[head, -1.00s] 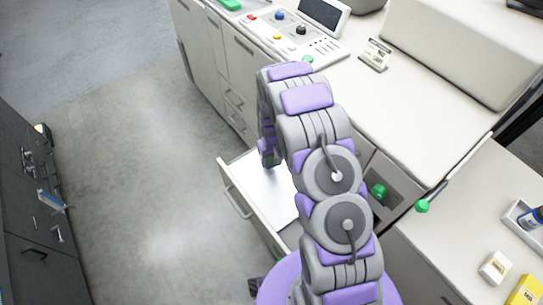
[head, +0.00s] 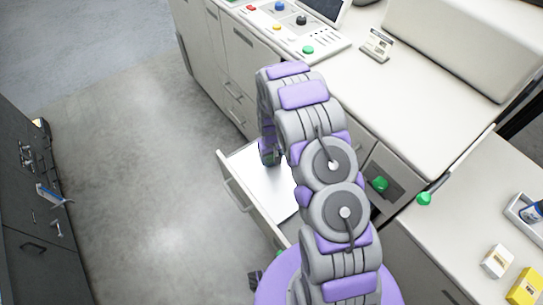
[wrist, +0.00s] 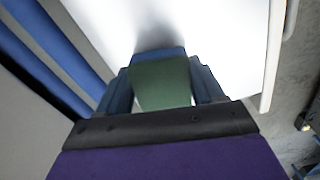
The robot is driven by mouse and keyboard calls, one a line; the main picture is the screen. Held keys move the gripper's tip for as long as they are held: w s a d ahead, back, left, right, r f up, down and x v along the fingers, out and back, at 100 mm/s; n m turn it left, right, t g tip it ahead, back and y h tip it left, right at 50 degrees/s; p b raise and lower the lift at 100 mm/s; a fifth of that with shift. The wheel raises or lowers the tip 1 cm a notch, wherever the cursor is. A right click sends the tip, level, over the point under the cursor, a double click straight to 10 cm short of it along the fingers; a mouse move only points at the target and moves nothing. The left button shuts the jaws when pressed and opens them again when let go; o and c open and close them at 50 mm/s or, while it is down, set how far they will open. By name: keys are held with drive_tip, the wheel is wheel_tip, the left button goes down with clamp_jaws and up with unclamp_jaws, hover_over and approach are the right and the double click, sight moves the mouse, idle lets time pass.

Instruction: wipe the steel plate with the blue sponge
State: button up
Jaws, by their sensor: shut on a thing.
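The steel plate (head: 262,188) is a bright pale sheet lying in the open drawer, partly hidden by my arm. It fills the upper part of the wrist view (wrist: 215,38). My gripper (head: 268,153) points down over the plate's far part in the head view. In the wrist view my gripper (wrist: 160,84) is shut on the sponge (wrist: 160,88), which shows a green face and a blue far edge between the fingers. A soft dark shadow lies on the plate just beyond the sponge. Whether the sponge touches the plate I cannot tell.
The open drawer (head: 237,195) juts from the white cabinets. A side counter at right holds a white box (head: 497,261) and a yellow box (head: 524,288). Dark cabinets (head: 38,215) stand left; the floor between is clear.

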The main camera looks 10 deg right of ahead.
sight(278, 171)
drive_tip(key=shift+f, duration=0.95)
drive_tip(key=shift+s, duration=0.1)
drive_tip(key=shift+s+d+r+p, duration=0.15)
drive_tip(key=shift+s+d, duration=0.25)
drive_tip(key=shift+s, duration=0.45)
drive_tip(key=shift+s+d+p, duration=0.2)
drive_tip(key=shift+s+d, duration=0.15)
drive_tip(key=shift+s, duration=0.6)
drive_tip(key=shift+w+a+f, duration=0.1)
drive_tip(key=shift+w+a, duration=0.15)
drive_tip(key=shift+w, duration=0.4)
drive_tip(key=shift+w+a+f, duration=0.1)
drive_tip(key=shift+w+a, duration=0.1)
drive_tip(key=shift+w, duration=0.4)
drive_tip(key=shift+w+a+f, duration=0.1)
drive_tip(key=shift+w+a, duration=0.15)
drive_tip(key=shift+w, duration=0.4)
drive_tip(key=shift+r, duration=0.15)
